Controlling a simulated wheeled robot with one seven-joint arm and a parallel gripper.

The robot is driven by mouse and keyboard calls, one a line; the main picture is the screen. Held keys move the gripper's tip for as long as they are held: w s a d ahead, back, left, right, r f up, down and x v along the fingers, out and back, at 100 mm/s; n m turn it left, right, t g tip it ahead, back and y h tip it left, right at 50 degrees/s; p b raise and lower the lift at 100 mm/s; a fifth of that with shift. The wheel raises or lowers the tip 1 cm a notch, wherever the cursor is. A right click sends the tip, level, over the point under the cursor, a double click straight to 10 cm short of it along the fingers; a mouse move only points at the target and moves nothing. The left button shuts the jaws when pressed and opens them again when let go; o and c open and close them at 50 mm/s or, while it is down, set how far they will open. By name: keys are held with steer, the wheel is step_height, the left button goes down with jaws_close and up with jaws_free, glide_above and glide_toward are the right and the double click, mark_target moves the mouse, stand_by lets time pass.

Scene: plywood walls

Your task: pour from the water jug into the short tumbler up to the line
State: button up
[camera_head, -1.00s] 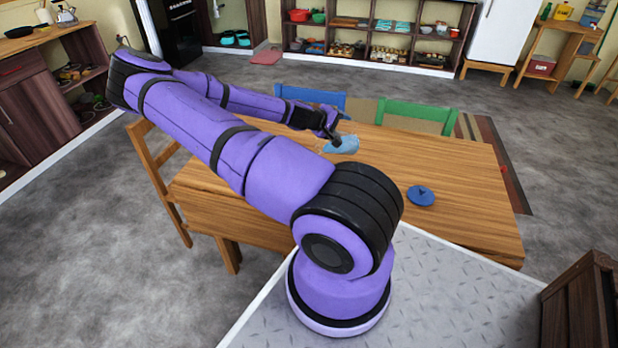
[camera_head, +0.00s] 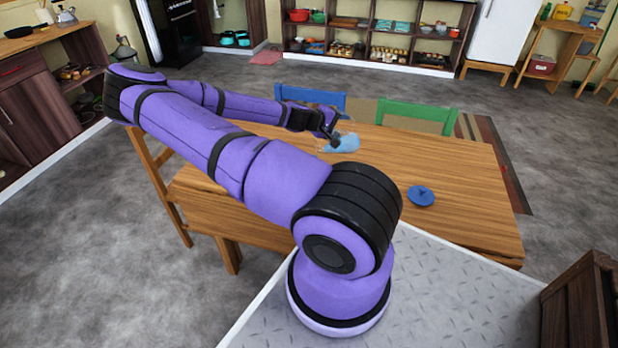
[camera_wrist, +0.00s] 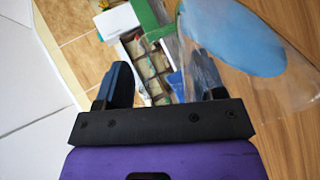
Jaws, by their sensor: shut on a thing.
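The water jug (camera_head: 346,144) is clear with light blue water in it, and is seen over the far left part of the table. It looks tilted. In the wrist view, its clear wall and blue water (camera_wrist: 240,38) fill the upper right. My gripper (camera_head: 333,140) is at the jug's left side in the head view. In the wrist view its fingers (camera_wrist: 162,82) stand apart on the jug's clear, hard-to-see near part, shut on it. I cannot make out the short tumbler or its line; it may be hidden by the jug or gripper.
The wooden table (camera_head: 450,165) is mostly bare on its right. A blue knobbed disc (camera_head: 420,195) lies near its front right. A blue chair (camera_head: 310,97) and a green chair (camera_head: 415,114) stand at the far side, a wooden chair (camera_head: 155,165) at the left.

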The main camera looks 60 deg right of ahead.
steer(key=shift+w+a+r+h, duration=0.15)
steer(key=shift+a+r+h, duration=0.1)
steer(key=shift+h, duration=0.05)
stand_by(1.0)
